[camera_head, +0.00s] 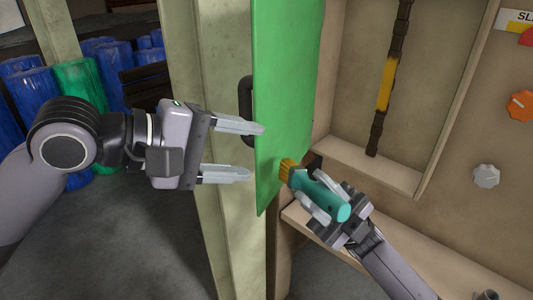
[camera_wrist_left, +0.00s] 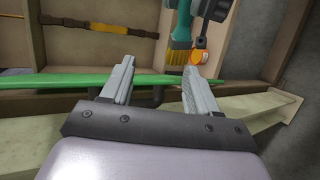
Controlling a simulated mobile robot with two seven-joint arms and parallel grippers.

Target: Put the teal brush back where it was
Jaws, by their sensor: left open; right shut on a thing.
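The teal brush (camera_head: 318,193) has a teal handle and yellow-orange bristles. My right gripper (camera_head: 328,205) is shut around its handle and holds it in front of the wooden cabinet, beside the green door's lower edge. The brush (camera_wrist_left: 182,22) hangs bristles down at the top of the left wrist view. My left gripper (camera_head: 250,150) is open, with nothing seen between its fingers. Its fingertips are at the free edge of the green door (camera_head: 285,100), near the dark door handle (camera_head: 245,110). In the left wrist view the open fingers (camera_wrist_left: 160,75) reach the door's edge (camera_wrist_left: 65,82).
A cabinet recess (camera_head: 350,100) holds a dark upright strip with a yellow section. An orange knob (camera_head: 521,106) and a grey knob (camera_head: 486,176) sit on the panel at right. A pale post (camera_head: 215,230) stands behind my left gripper. Blue and green barrels (camera_head: 80,88) stand behind.

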